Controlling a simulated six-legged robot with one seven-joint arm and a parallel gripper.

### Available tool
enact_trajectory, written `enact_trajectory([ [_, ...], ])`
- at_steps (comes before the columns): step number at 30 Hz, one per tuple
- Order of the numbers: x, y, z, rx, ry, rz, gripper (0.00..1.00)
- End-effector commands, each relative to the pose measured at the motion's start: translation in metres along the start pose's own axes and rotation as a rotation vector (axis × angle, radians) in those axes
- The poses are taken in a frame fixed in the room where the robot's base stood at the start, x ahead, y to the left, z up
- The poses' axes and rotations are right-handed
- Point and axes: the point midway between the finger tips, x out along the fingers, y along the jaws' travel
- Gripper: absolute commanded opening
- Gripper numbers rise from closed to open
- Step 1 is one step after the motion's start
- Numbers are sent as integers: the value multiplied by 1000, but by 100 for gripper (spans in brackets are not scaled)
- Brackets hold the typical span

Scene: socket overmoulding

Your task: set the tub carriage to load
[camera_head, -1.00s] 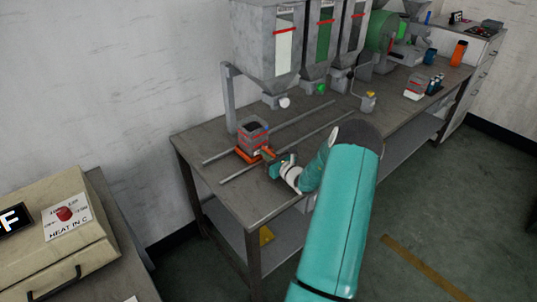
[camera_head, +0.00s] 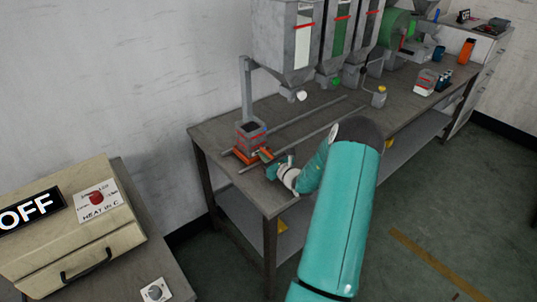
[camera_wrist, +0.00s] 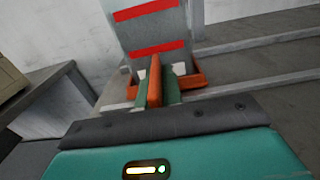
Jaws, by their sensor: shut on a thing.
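The tub carriage (camera_head: 238,157) is an orange base on two rails near the left end of the bench. A grey tub (camera_head: 252,137) with red bands and a dark top stands upright on it. The tub (camera_wrist: 152,28) and the orange base (camera_wrist: 196,80) also show in the wrist view. My gripper (camera_head: 266,155) is at the carriage's front right side. In the wrist view, its green fingers (camera_wrist: 155,88) are shut on the upright orange handle (camera_wrist: 154,80) of the carriage. The handle's lower end is hidden by my wrist.
Grey hoppers (camera_head: 288,40) stand over the back of the bench, right of the tub. The rails (camera_head: 305,137) run clear to the right. A small container (camera_head: 425,82) and an orange bottle (camera_head: 466,51) stand farther right. A beige heater box (camera_head: 60,230) marked OFF is at left.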

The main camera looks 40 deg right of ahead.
Motion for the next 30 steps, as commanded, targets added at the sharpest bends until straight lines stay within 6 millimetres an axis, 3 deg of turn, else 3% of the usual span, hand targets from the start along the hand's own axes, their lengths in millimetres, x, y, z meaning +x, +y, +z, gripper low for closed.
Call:
enact_trajectory([
  [9,0,18,0,1,-1,1,0],
  [23,0,26,0,2,-1,4,0],
  [24,0,26,0,3,0,5,11],
  [27,0,27,0,3,0,5,29],
  [30,0,26,0,2,0,3,29],
])
